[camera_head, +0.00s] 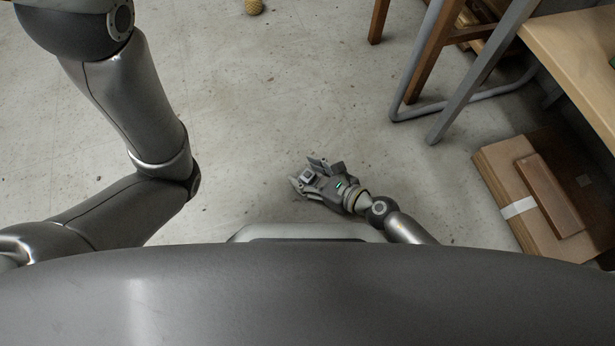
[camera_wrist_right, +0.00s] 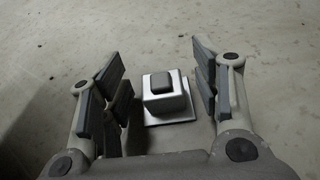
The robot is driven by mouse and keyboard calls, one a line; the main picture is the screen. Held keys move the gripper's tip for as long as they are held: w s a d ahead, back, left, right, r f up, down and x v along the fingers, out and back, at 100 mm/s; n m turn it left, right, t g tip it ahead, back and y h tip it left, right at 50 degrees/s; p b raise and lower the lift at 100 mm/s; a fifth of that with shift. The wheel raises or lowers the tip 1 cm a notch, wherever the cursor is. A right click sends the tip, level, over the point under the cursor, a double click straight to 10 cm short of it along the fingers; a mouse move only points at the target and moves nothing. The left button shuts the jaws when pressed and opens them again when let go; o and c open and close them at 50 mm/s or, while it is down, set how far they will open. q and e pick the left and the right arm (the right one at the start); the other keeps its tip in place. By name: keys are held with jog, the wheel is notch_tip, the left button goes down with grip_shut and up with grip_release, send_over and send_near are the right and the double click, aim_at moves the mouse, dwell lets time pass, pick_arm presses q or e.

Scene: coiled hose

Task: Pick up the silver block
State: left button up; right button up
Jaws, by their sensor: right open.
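The silver block (camera_wrist_right: 167,102) is a small metallic piece with a square, flat base and a raised, darker top. In the right wrist view it stands on the concrete floor between the two fingers of my right gripper (camera_wrist_right: 160,62). The gripper is open, with a gap showing between the block and the fingers on each side. In the head view the block (camera_head: 306,176) appears small between the fingers of my right gripper (camera_head: 303,171), low near the floor. My left arm comes in at the left of the head view, but its gripper is out of the picture.
A cardboard box (camera_head: 490,163) with a brown brick-like piece (camera_head: 549,195) on it lies at the right. A wooden table (camera_head: 575,50) with grey metal legs and a wooden stool leg (camera_head: 378,20) stand at the upper right. A small yellowish object (camera_head: 253,7) lies at the top. The middle floor is clear.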

jog(key=shift+c, duration=0.5)
jog(key=c, duration=1)
jog(key=shift+c, duration=0.2)
